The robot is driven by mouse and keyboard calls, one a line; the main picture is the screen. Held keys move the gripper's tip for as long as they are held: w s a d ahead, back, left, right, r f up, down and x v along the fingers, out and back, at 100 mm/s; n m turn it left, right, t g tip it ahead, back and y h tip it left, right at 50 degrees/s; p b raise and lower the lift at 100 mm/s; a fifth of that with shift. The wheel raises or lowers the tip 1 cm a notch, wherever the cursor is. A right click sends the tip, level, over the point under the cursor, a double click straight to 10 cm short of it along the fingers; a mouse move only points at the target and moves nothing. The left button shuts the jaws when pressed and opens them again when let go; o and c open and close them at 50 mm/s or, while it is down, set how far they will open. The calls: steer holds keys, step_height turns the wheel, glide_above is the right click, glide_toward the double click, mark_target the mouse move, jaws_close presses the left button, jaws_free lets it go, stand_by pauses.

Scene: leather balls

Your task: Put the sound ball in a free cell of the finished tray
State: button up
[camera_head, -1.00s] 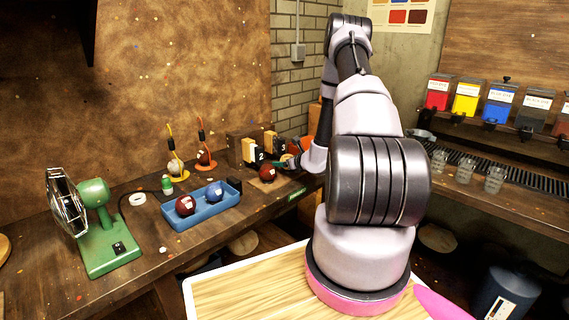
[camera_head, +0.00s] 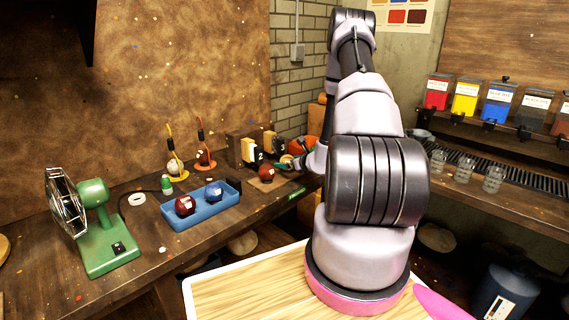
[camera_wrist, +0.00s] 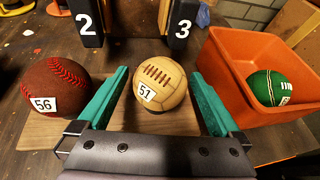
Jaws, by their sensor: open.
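My gripper (camera_wrist: 160,105) is open, with one teal finger on each side of a cream ball (camera_wrist: 160,88) with brown lacing and the label 51. I cannot tell whether the fingers touch it. A dark red ball (camera_wrist: 50,88) with red stitching and the label 56 lies left of the left finger, on a wooden board (camera_wrist: 35,132); it also shows in the head view (camera_head: 266,172). A blue tray (camera_head: 210,212) stands on the bench, holding a dark red ball (camera_head: 184,205) and a blue ball (camera_head: 213,190). Which tray is the finished one is not readable.
An orange bin (camera_wrist: 230,62) with a green ball (camera_wrist: 268,88) stands close right of my gripper. Blocks numbered 2 (camera_wrist: 86,24) and 3 (camera_wrist: 183,25) stand behind.

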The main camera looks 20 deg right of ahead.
steer(key=v, duration=0.8)
steer(key=shift+s+r, duration=0.2)
steer(key=s+a+r+n+g+y, duration=0.2)
steer(key=a+r+n+g+y, duration=0.15)
steer(key=a+r+n, duration=0.55)
steer(key=s+a+r+n+g+y, duration=0.2)
steer(key=a+r+n+y, duration=0.3)
steer(key=a+r, duration=0.7)
steer(key=s+a+r+n+g+h, duration=0.2)
steer(key=s+r+n, duration=0.4)
steer(key=s, duration=0.3)
steer(key=s+a+r+n+g+h, duration=0.2)
steer(key=s+r+n+h, duration=0.1)
steer(key=s+r+n, duration=0.4)
steer(key=s+d+r+n+t+h, duration=0.2)
steer(key=s+d+r+t+h, duration=0.1)
steer(key=s, duration=0.3)
steer(key=shift+d+r+h, duration=0.35)
steer(key=shift+d, duration=0.45)
steer(key=shift+s, duration=0.15)
